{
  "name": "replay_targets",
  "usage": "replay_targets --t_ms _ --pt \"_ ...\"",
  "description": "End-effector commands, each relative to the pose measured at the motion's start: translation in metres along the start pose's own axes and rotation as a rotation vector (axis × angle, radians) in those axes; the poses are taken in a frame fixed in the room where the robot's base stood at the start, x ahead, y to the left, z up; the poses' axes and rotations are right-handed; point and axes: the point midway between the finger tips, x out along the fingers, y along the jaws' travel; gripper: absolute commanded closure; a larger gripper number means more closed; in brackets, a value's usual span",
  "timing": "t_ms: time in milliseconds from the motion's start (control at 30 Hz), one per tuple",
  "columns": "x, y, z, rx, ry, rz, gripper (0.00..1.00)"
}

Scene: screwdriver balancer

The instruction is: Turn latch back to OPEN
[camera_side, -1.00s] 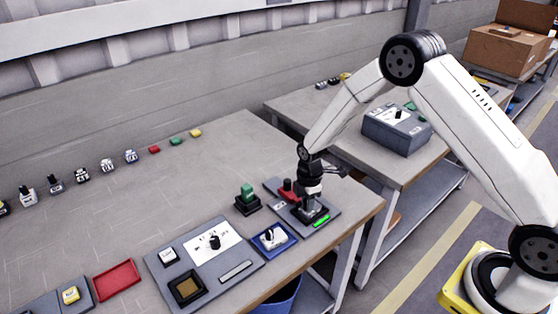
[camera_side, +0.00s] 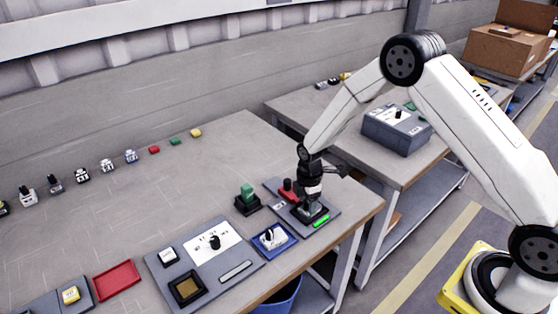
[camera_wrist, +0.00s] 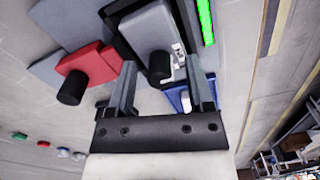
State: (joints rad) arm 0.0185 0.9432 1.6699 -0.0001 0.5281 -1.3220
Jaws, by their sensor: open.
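The red latch (camera_side: 289,190) with an upright black knob lies on a grey plate (camera_side: 331,218) near the table's right edge. In the wrist view the red latch (camera_wrist: 95,65) is left of my fingers, its black knob clear of them. My gripper (camera_side: 308,209) points down low over the same plate, right of the latch. In the wrist view my gripper (camera_wrist: 163,82) is open, its two fingers apart. A grey block with a black round knob (camera_wrist: 159,64) shows ahead between the fingertips; I cannot tell whether they touch it. A green light bar (camera_side: 321,221) is lit beside it.
A blue tray with a white part (camera_side: 272,238) is close to the plate's left. A green block on a black base (camera_side: 247,199) stands behind it. A grey panel (camera_side: 160,268) with a dial and a red tray (camera_side: 117,280) lie further left.

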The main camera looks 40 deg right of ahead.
Motion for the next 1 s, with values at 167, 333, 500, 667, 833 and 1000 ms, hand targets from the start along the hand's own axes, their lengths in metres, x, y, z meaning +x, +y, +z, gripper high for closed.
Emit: replay_targets --t_ms 167,333,500,667,833,1000 --pt "-0.002 0.000 0.000 0.000 0.000 0.000 0.34" --pt "-0.010 0.000 0.000 0.000 0.000 0.001 0.34" --pt "-0.026 0.000 0.000 0.000 0.001 0.002 0.34" --pt "-0.045 0.001 0.000 0.000 0.001 0.003 0.34" --pt "-0.064 0.000 0.000 0.000 0.000 0.002 0.34" --pt "-0.075 0.000 0.000 0.000 0.000 0.001 0.34"
